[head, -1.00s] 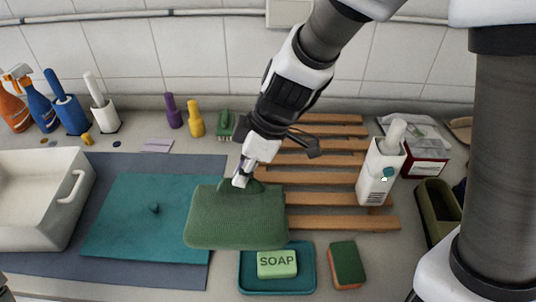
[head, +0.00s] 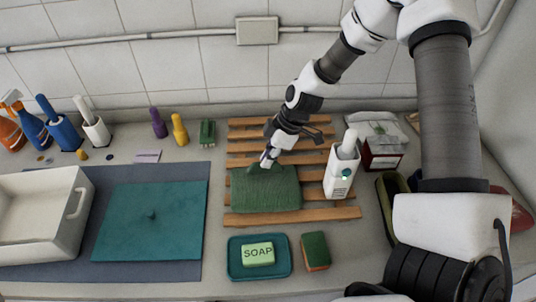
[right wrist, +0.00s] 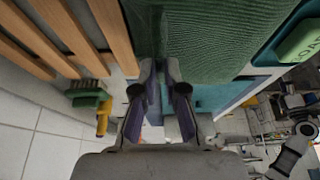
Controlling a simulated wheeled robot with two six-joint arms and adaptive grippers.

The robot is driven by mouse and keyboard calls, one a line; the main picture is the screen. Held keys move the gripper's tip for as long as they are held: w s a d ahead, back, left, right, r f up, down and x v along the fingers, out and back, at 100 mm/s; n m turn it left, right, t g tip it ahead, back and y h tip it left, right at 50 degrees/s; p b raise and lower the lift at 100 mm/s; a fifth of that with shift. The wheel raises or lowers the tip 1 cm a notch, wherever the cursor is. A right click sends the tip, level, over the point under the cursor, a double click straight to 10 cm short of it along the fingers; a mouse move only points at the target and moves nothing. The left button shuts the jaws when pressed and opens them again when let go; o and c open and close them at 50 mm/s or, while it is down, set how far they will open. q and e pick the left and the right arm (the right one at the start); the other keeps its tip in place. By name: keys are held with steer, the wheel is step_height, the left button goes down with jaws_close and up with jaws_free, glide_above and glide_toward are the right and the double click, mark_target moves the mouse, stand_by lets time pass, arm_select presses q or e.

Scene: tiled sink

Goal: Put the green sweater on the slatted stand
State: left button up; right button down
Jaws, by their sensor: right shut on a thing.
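The green sweater (head: 265,190), a folded dark green rectangle, is over the left and middle part of the slatted stand (head: 300,217), made of brown wooden slats. Whether it rests on the slats or hangs just above them I cannot tell. My right gripper (head: 268,160) is shut on the sweater's far edge. In the right wrist view the sweater (right wrist: 215,35) fills the top middle, ahead of my right gripper (right wrist: 162,95), with the slats (right wrist: 75,30) to its left. My left gripper is not in view.
A white bottle (head: 341,172) stands on the stand's right part. A teal soap dish (head: 236,268) and a sponge (head: 316,250) lie in front. A teal cloth (head: 140,235) on a dark mat and a white basin (head: 40,240) are to the left.

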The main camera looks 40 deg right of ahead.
steer(key=c, duration=1.7)
jaws_free()
steer(key=shift+s, duration=0.15)
steer(key=o, duration=0.5)
